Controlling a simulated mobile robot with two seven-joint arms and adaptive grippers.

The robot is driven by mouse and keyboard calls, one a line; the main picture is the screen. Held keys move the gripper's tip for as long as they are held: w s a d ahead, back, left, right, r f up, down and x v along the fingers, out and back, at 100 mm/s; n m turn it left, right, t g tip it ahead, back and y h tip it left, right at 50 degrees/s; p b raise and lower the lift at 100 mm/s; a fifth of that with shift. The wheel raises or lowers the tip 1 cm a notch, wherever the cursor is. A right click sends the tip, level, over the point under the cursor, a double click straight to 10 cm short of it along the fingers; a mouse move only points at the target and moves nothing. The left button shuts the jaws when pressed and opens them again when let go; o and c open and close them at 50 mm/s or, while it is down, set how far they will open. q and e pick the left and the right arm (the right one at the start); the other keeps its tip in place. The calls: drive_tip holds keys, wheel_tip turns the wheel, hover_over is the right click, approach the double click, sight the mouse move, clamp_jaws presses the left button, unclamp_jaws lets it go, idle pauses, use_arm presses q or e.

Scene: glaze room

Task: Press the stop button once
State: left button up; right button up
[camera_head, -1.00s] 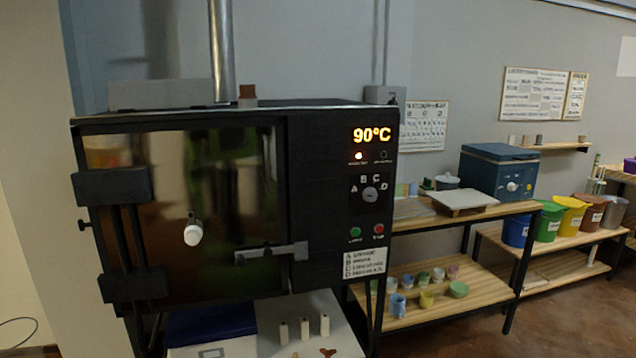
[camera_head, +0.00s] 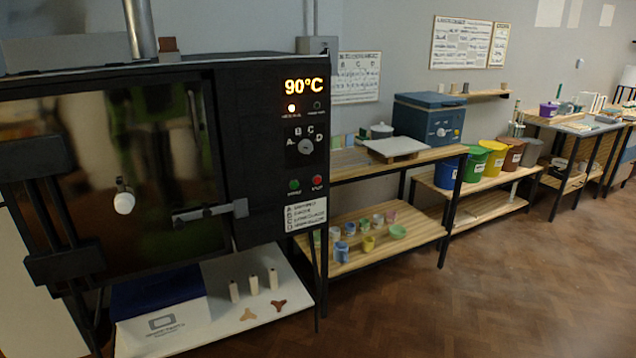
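The red stop button (camera_head: 317,181) is on the lower right of the kiln's black control panel, beside a green button (camera_head: 294,185). Above them are a dial (camera_head: 306,146) marked A to D, an orange display (camera_head: 304,86) reading 90°C, and two small lamps, the left one lit. The kiln (camera_head: 120,165) stands at the left with its door shut. A label plate (camera_head: 306,214) sits under the buttons. Neither of my grippers is in view.
A shelf under the kiln (camera_head: 215,300) holds a box, white posts and small tripod pieces. Wooden shelving (camera_head: 372,238) with pots stands right of the kiln, then coloured buckets (camera_head: 493,158). The brown floor (camera_head: 470,290) at the front right is clear.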

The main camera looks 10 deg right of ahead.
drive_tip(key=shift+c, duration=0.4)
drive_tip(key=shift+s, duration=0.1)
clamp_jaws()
